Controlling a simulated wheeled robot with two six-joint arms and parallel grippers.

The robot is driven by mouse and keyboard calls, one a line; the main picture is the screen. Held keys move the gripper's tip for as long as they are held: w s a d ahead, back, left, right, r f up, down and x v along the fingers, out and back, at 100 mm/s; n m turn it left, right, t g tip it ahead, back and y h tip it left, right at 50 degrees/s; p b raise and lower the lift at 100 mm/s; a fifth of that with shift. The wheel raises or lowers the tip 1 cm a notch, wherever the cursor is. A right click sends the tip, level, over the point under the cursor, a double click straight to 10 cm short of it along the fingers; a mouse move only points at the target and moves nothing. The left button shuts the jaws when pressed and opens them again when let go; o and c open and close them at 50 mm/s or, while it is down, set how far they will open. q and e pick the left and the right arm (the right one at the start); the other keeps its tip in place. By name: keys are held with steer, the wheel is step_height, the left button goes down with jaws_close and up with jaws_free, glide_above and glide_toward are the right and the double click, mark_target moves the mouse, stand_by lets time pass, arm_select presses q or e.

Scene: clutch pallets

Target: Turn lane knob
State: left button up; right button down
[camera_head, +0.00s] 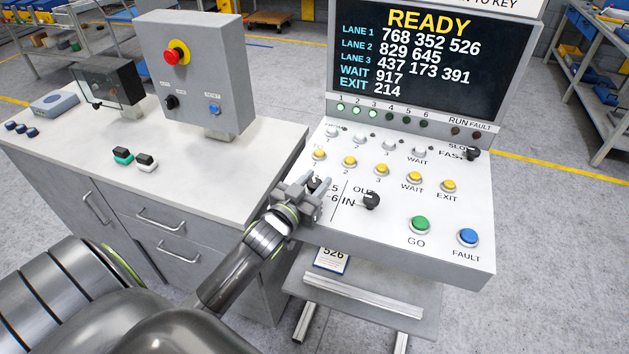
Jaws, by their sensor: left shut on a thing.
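My left gripper (318,185) is over the left part of the white sloping control panel (460,235). Its fingers are shut on the lane knob (314,182), of which only a small dark part shows between them. The labels 5 and 6 show just right of the gripper; the other marks around the knob are mostly hidden, so I cannot tell where it points. The screen (420,65) above reads READY with lists for lanes 1 to 3, WAIT and EXIT. My right gripper is not in view.
Right of the gripper is a black IN/OUT knob (370,201), with the green GO button (420,224) and blue FAULT button (468,237) beyond. Yellow buttons (350,162) line the panel above. A grey box with a red stop button (177,53) stands on the left bench.

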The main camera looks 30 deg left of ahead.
arm_select(q)
steer(key=shift+n+y, duration=0.4)
steer(key=shift+y, duration=0.2)
steer(key=shift+f+y+b, duration=0.15)
steer(key=shift+y+b, duration=0.15)
steer(key=shift+y, duration=0.1)
steer(key=n+y+b, duration=0.2)
steer(key=b, duration=0.1)
steer(key=shift+d+f+g+b, duration=0.1)
steer(key=shift+g+b, duration=0.2)
steer(key=shift+b, duration=0.05)
steer(key=shift+r+n+g+y+b, duration=0.2)
steer(key=shift+n+g+y+b, duration=0.2)
steer(key=shift+n+y+b, duration=0.55)
steer(key=shift+m+y, duration=0.25)
steer(key=o, duration=0.9)
steer(key=shift+o, duration=0.2)
